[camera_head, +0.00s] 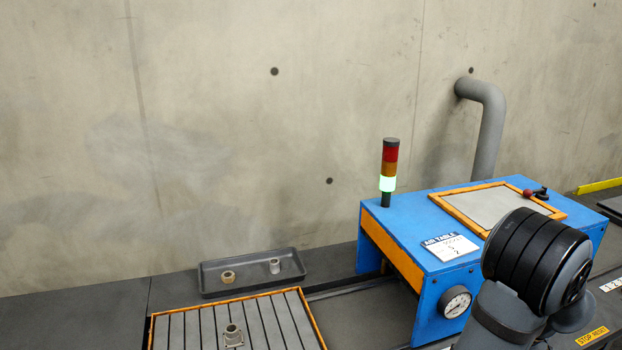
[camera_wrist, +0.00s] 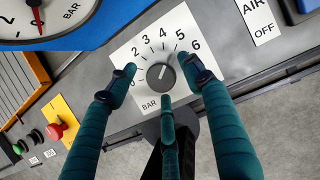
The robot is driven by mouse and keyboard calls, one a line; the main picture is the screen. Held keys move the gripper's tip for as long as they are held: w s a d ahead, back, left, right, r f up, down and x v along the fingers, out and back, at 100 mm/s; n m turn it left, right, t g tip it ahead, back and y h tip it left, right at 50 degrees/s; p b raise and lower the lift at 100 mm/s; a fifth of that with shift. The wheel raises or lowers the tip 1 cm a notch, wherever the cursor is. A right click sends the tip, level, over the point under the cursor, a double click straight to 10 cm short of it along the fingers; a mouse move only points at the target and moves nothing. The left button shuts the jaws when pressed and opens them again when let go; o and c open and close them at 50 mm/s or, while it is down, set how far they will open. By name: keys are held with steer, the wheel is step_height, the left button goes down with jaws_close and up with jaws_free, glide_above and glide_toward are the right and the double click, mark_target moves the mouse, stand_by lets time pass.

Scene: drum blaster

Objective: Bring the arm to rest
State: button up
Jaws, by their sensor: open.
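My gripper (camera_wrist: 160,85) is open in the wrist view, with three dark teal fingers spread around a grey dial knob (camera_wrist: 161,75). The knob sits on a white plate (camera_wrist: 128,52) numbered up to 6 and marked BAR. Two fingertips lie left and right of the knob and one below it; I cannot tell whether any touches it. In the head view my arm (camera_head: 530,265) stands at the lower right, in front of the blue blasting machine (camera_head: 405,225). My gripper is hidden there.
A pressure gauge (camera_head: 455,302) is on the machine's front; a gauge (camera_wrist: 38,18) also shows in the wrist view. A red button (camera_wrist: 54,131) is at lower left. A signal tower (camera_head: 388,175) is lit green. A slatted tray (camera_head: 270,320) and a dark tray (camera_head: 250,285) hold small parts.

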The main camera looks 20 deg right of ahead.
steer(key=shift+f, duration=0.1)
stand_by(0.4)
steer(key=v, duration=1.2)
steer(key=x, duration=1.2)
steer(key=shift+w+a+f, duration=0.1)
steer(key=shift+a+f, duration=0.05)
steer(key=shift+f, duration=0.05)
steer(key=shift+d+r+n+y+p, duration=0.2)
steer(key=shift+r+n+y+p, duration=0.15)
steer(key=shift+n+p, duration=0.25)
steer(key=n+y+p, duration=0.1)
steer(key=n, duration=0.2)
steer(key=shift+d, duration=0.1)
steer(key=shift+r+n+g+y+p, duration=0.1)
steer(key=shift+n+g+y+p, duration=0.35)
steer(key=shift+n+p, duration=0.55)
steer(key=n+p, duration=0.1)
steer(key=n, duration=0.1)
steer(key=n+g+y+p, duration=0.1)
steer(key=n+p, duration=0.1)
steer(key=n, duration=0.1)
steer(key=shift+w+d+g, duration=0.1)
steer(key=shift+g, duration=0.15)
steer(key=n+p, duration=0.1)
steer(key=n, duration=0.1)
steer(key=n+g, duration=0.1)
steer(key=shift+w+f+n+p, duration=0.1)
steer(key=shift+f+n+p, duration=0.1)
steer(key=shift+n+p, duration=0.2)
